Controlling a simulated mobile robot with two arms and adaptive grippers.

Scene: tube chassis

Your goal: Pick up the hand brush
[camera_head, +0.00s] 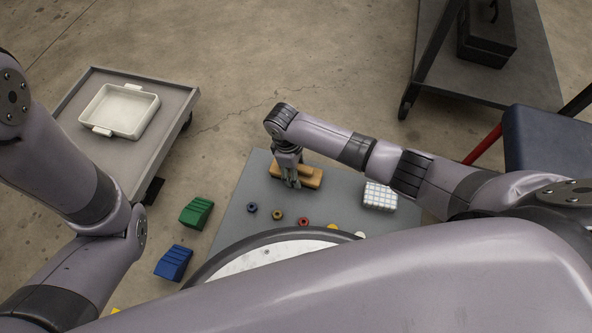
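The hand brush appears to be the tan wooden block (311,177) lying on the grey table top in the head view. My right gripper (291,183) points down at the left part of the brush and covers some of it. Its fingers look to be at or just in front of the brush. I cannot tell whether they touch it or how far apart they are. My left arm shows at the left, but its gripper is out of view.
The grey table (237,208) also bears several small coloured rings and a white gridded block (380,196). Green (196,212) and blue (173,262) stepped blocks are at the left. A cart (166,139) holds a white tray (122,109). A dark shelf (530,70) stands at the upper right.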

